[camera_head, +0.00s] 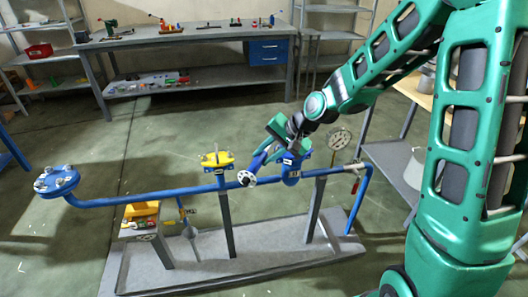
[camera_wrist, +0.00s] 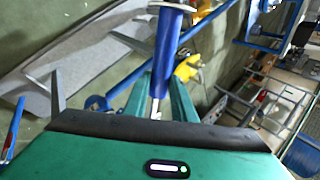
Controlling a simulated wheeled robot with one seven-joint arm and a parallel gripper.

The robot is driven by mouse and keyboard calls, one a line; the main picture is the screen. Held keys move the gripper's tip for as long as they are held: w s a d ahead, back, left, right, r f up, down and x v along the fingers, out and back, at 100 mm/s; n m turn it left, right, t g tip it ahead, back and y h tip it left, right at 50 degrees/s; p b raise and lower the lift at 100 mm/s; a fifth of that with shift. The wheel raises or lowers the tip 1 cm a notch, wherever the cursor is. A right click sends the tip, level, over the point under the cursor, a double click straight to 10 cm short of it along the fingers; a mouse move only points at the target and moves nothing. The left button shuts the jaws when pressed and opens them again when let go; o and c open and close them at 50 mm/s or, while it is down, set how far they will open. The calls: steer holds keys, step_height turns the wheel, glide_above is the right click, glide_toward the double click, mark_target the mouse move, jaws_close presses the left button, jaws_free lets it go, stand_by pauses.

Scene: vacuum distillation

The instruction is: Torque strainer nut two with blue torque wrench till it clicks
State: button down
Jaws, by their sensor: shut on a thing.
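My gripper (camera_head: 276,143) is at the end of the green arm, above the blue pipe, close beside the blue strainer body (camera_head: 291,170). In the wrist view its green fingers (camera_wrist: 158,95) close around a long blue part with a thin metal shaft, which I take for the blue torque wrench (camera_wrist: 167,50). A pale round end shows at its far tip. In the head view a blue length (camera_head: 260,161) slants down left from the gripper to a pale round end (camera_head: 246,178). Whether this is the wrench or the strainer's branch is unclear. I cannot make out strainer nut two.
The blue pipe (camera_head: 130,201) runs on posts over a grey base (camera_head: 205,268), with a flange (camera_head: 57,181) at left. A yellow valve (camera_head: 217,160) and a gauge (camera_head: 340,139) stand close by. A workbench (camera_head: 190,36) is behind. Floor at left is mostly clear.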

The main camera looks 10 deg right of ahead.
steer(key=shift+d+f, duration=0.1)
steer(key=shift+f, duration=2.55)
stand_by(0.8)
stand_by(0.4)
steer(key=shift+w+a+m+t+h, duration=0.25)
steer(key=shift+w+a+m, duration=0.15)
steer(key=shift+a, duration=0.15)
steer(key=shift+w+a+m+t+h, duration=0.15)
steer(key=shift+w+a+m+t, duration=0.2)
steer(key=shift+a, duration=0.2)
steer(key=shift+w+a+f+m+t+h, duration=0.1)
steer(key=shift+w+a+m+t+h, duration=0.3)
steer(key=shift+w+a+m, duration=0.5)
steer(key=shift+s+d+n+g+y, duration=0.4)
steer(key=shift+s+d+n+g, duration=0.05)
steer(key=shift+s+d+n, duration=0.5)
steer(key=shift+s+d+n+g+y, duration=0.45)
steer(key=shift+s+d+n, duration=0.3)
steer(key=shift+d, duration=0.3)
